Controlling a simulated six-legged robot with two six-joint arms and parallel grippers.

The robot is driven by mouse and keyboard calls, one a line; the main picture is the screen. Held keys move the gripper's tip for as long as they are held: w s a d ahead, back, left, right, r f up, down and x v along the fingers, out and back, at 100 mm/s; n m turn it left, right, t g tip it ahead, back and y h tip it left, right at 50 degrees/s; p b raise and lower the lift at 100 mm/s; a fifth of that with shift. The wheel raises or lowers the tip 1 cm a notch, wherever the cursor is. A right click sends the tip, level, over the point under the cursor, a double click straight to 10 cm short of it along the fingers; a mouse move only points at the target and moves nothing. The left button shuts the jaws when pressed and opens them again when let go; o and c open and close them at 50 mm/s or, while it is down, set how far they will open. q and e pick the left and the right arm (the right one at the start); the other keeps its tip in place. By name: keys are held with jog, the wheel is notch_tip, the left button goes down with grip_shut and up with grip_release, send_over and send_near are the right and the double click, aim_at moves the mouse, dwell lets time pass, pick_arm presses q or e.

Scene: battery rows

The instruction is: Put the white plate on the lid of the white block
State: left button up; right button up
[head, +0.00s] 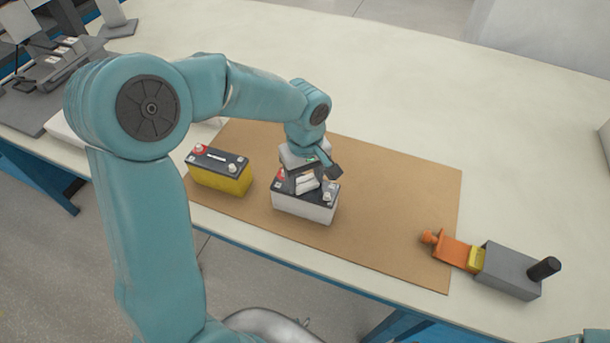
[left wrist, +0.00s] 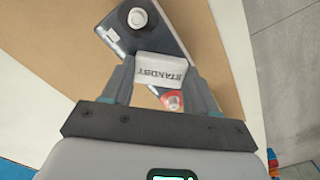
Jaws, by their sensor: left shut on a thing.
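The white block (head: 304,207) is a battery-shaped box with a dark lid, a red terminal and a pale terminal. It stands on the brown mat, below my left gripper (head: 309,180). The left gripper is shut on the white plate (left wrist: 161,69), which reads STANDBY in the left wrist view. In that view the plate lies across the middle of the dark lid (left wrist: 119,36), between the pale terminal (left wrist: 137,17) and the red terminal (left wrist: 173,101). I cannot tell whether the plate touches the lid. The gripper hides part of the lid in the head view. My right gripper is out of view.
A yellow block (head: 220,178) with a dark lid stands close to the left on the brown mat (head: 390,205). A grey box (head: 511,271) with a black knob and orange end lies at the mat's right edge. The mat between is clear. Grey equipment (head: 55,65) stands far left.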

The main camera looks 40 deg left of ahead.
aim_at(305, 182)
pick_arm(q)
jog(key=o, duration=1)
jog(key=shift+w, duration=0.1)
jog(key=shift+r+p, duration=0.15)
jog(key=shift+p, duration=0.15)
notch_tip(305, 182, up, 12)
